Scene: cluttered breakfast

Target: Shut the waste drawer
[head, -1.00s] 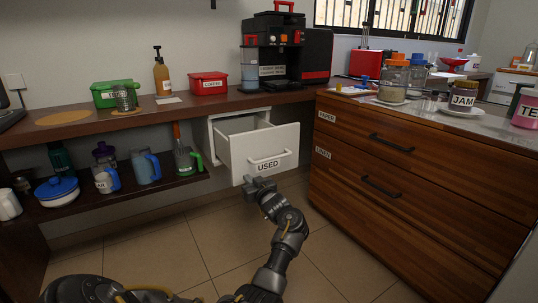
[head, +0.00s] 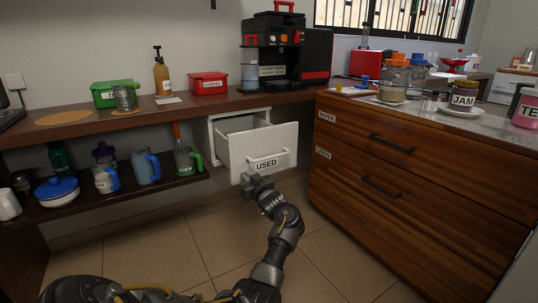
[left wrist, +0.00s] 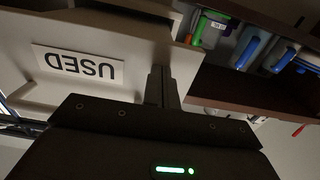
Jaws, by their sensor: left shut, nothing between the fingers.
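The waste drawer (head: 240,155) is white, labelled USED, and stands pulled out under the counter below the coffee machine. Its handle bar is on the front. The USED label also shows upside down in the left wrist view (left wrist: 78,65). My left gripper (head: 247,181) is shut and empty, at the lower left part of the drawer front. In the left wrist view its closed fingers (left wrist: 161,87) point at the drawer front, close to its edge; I cannot tell for certain whether they touch it. My right gripper is not in view.
A wooden cabinet (head: 400,190) with PAPER and LINEN drawers stands to the right. A lower shelf (head: 130,195) with mugs, a blue-lidded pot and a green-handled cup is on the left. The tiled floor in front of the drawer is clear.

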